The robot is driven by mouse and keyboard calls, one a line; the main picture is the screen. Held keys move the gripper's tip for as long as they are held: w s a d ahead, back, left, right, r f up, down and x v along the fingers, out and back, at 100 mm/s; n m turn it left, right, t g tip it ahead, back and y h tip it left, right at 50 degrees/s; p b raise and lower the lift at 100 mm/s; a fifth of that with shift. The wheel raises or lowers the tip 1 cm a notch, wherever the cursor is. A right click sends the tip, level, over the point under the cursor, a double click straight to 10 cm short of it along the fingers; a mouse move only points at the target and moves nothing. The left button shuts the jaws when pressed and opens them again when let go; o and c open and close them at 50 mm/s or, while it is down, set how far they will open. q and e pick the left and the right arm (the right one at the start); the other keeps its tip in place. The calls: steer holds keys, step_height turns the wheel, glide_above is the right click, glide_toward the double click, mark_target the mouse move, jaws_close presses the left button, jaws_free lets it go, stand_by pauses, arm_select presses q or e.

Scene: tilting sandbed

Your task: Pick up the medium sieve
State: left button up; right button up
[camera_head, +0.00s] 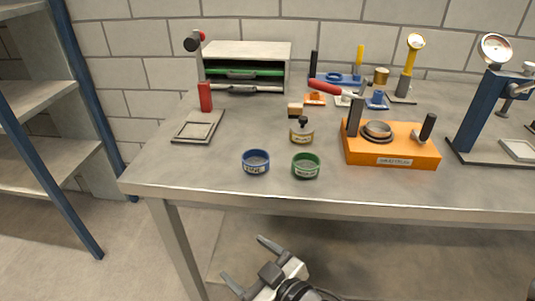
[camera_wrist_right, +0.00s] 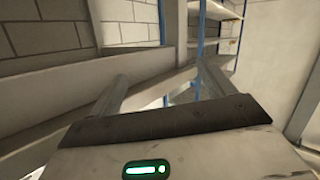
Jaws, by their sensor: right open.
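Two small round sieves stand side by side near the front edge of the table: a blue-rimmed one (camera_head: 256,163) and a green-rimmed one (camera_head: 305,166). Both carry pale labels too small to read, so I cannot tell which is the medium sieve. My right gripper (camera_head: 245,259) is open and empty, in front of and below the table edge, apart from both sieves. Its two spread fingers also show in the right wrist view (camera_wrist_right: 163,80), with no sieve in sight there. My left gripper is not in view.
The grey table (camera_head: 225,181) is bare along its front left. An orange device (camera_head: 390,152) with upright posts stands right of the sieves, a small labelled bottle (camera_head: 302,132) behind them. A red-handled frame (camera_head: 197,127) lies left. A blue-post shelf (camera_head: 45,120) stands far left.

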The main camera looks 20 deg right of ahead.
steer(key=w+a+r+n+t+y, duration=0.3)
steer(key=w+r+n, duration=0.15)
steer(key=r, duration=0.35)
steer(key=a+r+n+g+y, duration=0.55)
steer(key=r+n+y, duration=0.55)
steer(key=n, duration=0.3)
step_height(320, 180, up, 6)
steer(key=r+n+g+h, duration=0.1)
steer(key=n+g+h, duration=1.1)
steer(key=n+h, duration=0.7)
glide_above(305, 167)
step_height(305, 167, down, 8)
steer(key=shift+r+p, duration=0.25)
steer(key=shift+p, duration=0.4)
step_height(305, 167, down, 5)
steer(key=shift+s+r+p, duration=0.1)
steer(key=shift+r+p, duration=0.1)
steer(key=shift+p, duration=0.3)
steer(key=shift+f, duration=0.6)
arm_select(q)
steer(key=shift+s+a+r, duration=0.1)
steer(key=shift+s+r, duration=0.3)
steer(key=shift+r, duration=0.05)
arm_select(e)
steer(key=c, duration=1.1)
